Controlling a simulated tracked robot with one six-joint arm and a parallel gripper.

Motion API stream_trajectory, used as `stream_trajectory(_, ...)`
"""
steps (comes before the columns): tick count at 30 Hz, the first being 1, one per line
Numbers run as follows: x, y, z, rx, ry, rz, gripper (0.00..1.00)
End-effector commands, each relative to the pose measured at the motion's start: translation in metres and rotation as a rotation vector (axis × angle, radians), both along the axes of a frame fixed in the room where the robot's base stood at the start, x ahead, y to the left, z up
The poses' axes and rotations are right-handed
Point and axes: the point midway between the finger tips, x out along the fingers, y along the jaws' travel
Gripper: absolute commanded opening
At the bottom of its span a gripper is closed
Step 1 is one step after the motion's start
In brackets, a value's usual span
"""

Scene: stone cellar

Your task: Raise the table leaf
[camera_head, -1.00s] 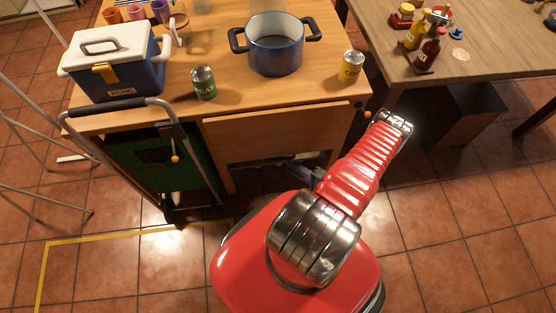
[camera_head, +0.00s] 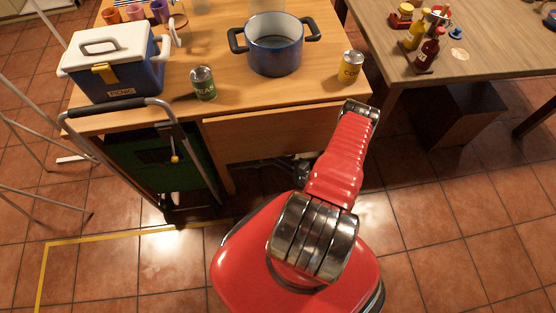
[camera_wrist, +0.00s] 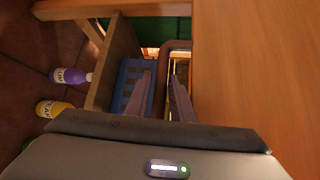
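The table leaf (camera_head: 265,138) hangs down along the front of the wooden table (camera_head: 225,50), below the tabletop edge. Its right end is hidden behind my red arm. In the wrist view, a broad wooden surface (camera_wrist: 245,70) fills the right side; I cannot tell whether it is the leaf.
A folding trolley (camera_head: 150,160) stands left of the leaf. The wrist view shows a blue crate (camera_wrist: 132,82), purple bottle (camera_wrist: 68,76) and yellow bottle (camera_wrist: 52,108).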

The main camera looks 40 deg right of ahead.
Motion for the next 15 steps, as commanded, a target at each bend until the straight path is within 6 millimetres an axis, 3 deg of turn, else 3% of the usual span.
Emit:
stream_trajectory(5, -0.0001, 0.0003, -0.0001, 0.000, 0.000, 0.001, 0.21)
stream_trajectory(15, -0.0001, 0.0008, -0.0005, 0.001, 0.002, 0.001, 0.00)
